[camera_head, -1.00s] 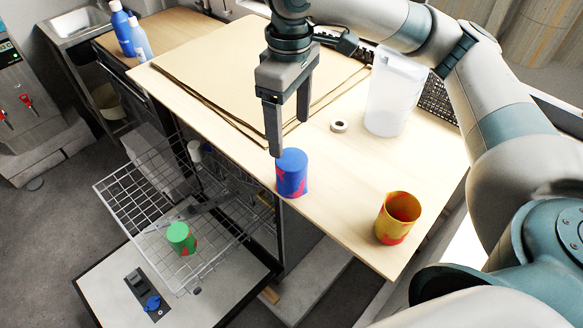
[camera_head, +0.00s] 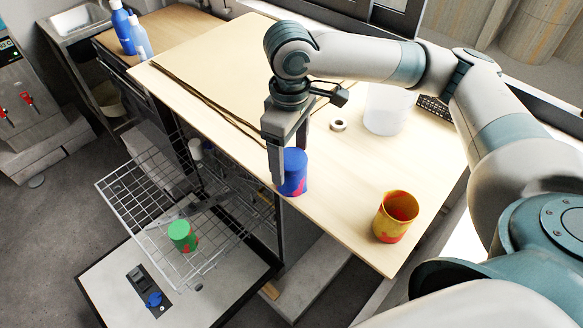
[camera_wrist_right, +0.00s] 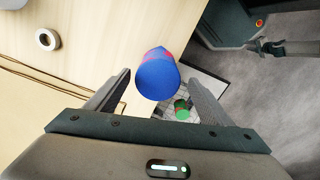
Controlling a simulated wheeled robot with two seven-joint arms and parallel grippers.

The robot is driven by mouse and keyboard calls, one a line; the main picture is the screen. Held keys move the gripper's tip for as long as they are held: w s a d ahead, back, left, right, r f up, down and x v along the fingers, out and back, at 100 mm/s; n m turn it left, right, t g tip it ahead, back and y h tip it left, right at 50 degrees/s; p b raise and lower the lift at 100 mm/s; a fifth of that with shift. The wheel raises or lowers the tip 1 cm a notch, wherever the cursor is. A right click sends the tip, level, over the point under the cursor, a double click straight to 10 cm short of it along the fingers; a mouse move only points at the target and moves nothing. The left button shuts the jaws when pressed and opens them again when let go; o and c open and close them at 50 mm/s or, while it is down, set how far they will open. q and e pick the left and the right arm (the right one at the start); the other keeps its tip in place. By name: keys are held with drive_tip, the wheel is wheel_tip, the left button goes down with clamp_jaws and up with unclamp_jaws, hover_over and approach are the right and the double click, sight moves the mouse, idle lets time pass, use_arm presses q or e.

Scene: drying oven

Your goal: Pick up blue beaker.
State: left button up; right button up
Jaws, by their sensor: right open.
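The blue beaker (camera_head: 293,174), blue with red patches low on its side, stands at the near edge of the wooden worktop. My right gripper (camera_head: 289,160) points down at it, open, with one finger on the left side of the beaker and the other partly hidden behind it. In the right wrist view the beaker (camera_wrist_right: 158,76) shows between the two spread fingertips, with a visible gap to the right finger. I cannot tell whether the left finger touches it.
A yellow-red beaker (camera_head: 396,216) stands to the right on the worktop (camera_head: 340,215). A white container (camera_head: 388,110) and tape roll (camera_head: 338,125) are behind. Below left, a green beaker (camera_head: 182,236) sits on a pulled-out wire rack (camera_head: 125,196).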

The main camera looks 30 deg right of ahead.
drive_tip(key=f+p, duration=0.1)
drive_tip(key=f, duration=0.3)
drive_tip(key=shift+d+f, duration=0.2)
drive_tip(key=shift+f, duration=0.35)
drive_tip(key=shift+c, duration=0.5)
drive_tip(key=c, duration=1.1)
drive_tip(key=shift+w+r+p, duration=0.1)
drive_tip(key=shift+r+p, duration=0.05)
drive_tip(key=shift+p, duration=0.15)
